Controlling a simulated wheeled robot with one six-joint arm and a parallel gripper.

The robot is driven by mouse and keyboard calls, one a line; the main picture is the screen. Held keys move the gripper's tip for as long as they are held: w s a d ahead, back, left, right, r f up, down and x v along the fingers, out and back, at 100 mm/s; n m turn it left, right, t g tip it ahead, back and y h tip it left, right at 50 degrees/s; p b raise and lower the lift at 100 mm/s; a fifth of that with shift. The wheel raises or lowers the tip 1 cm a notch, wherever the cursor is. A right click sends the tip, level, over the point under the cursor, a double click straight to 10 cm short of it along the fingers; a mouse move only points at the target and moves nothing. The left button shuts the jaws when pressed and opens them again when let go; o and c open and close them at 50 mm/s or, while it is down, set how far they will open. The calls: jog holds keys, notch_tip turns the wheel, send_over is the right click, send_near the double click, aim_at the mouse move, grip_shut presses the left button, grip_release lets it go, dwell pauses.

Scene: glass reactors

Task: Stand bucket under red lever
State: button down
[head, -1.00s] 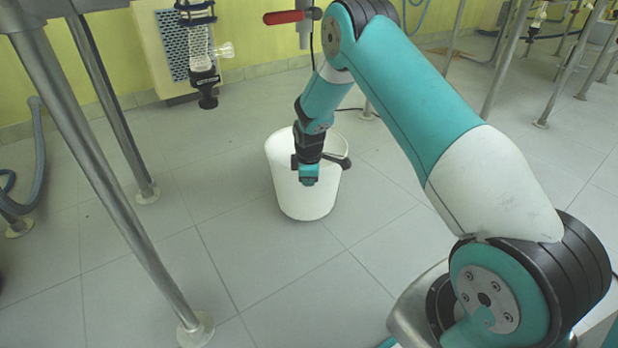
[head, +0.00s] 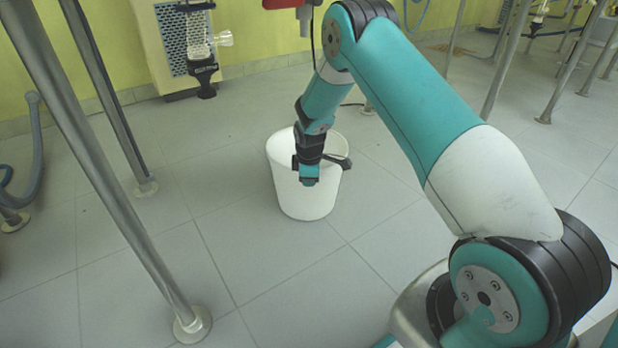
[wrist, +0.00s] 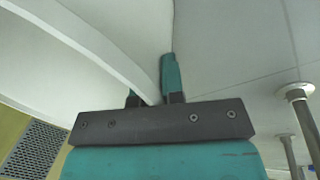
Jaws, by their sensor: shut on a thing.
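The white bucket (head: 302,208) is upright in the middle of the head view, over the tiled floor. I cannot tell whether its base touches the floor. My gripper (head: 309,176) is at its near rim, shut on the bucket wall. In the wrist view my gripper (wrist: 152,92) has one teal finger on each side of the pale bucket wall (wrist: 100,50). The red lever (head: 283,3) is cut by the top edge of the head view, beyond the bucket and slightly left of it. The inside of the bucket is mostly hidden by my arm.
A metal leg (head: 120,190) with a round foot stands left of the bucket, and another (head: 115,105) stands behind it. A glass vessel with a black bottom fitting (head: 205,80) hangs at the back left.

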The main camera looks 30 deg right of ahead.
jog(key=shift+f, duration=0.25)
jog(key=c, duration=1.1)
grip_release()
jog(key=shift+c, duration=0.2)
jog(key=s+a+r+p, duration=0.1)
jog(key=s+r+p, duration=0.2)
jog(key=r+p, duration=0.6)
notch_tip(320, 180, up, 8)
jog(key=shift+a+r+p, duration=0.1)
jog(key=shift+a+p, duration=0.25)
